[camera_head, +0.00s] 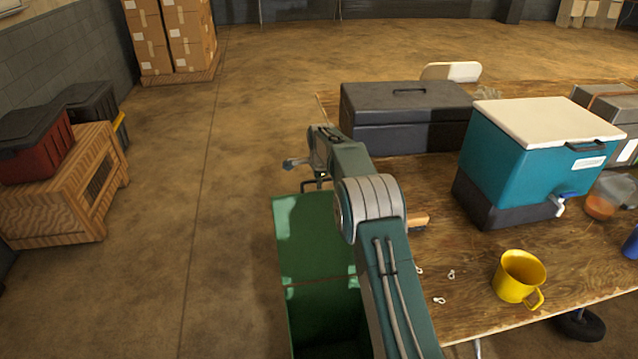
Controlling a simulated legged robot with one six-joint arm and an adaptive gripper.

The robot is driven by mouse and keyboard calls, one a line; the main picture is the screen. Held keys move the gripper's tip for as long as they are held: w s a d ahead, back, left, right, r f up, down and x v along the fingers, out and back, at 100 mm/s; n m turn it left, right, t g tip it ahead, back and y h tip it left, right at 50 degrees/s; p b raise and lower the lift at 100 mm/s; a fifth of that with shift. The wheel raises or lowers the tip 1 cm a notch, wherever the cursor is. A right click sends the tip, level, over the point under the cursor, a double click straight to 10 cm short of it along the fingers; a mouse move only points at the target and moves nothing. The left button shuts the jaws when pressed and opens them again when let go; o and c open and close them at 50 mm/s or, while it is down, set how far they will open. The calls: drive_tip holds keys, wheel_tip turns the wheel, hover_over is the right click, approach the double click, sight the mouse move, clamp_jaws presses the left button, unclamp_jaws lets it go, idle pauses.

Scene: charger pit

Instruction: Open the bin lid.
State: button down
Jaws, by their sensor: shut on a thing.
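The green bin (296,318) stands on the floor left of the table, at the bottom middle of the head view. Its dark inside shows below a thin seam. The green lid (312,240) is raised from the opening and extends up the picture beyond that seam; its exact angle is hard to tell. My gripper (310,178) is at the lid's far edge, shut on a dark handle (317,184) there. My arm hides the right part of the bin and lid, and the fingertips are only partly visible.
A wooden table (440,255) at right holds a dark toolbox (410,130), a teal cooler (520,160) and a yellow mug (518,277). A wooden crate (50,210) with bins stands at far left. The floor between is clear.

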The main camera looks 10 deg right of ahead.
idle(0.3)
drive_tip(key=c, duration=0.7)
unclamp_jaws()
drive_tip(key=shift+a, duration=0.1)
drive_tip(key=shift+r, duration=0.15)
drive_tip(key=v, duration=1.1)
drive_tip(key=shift+r, duration=0.3)
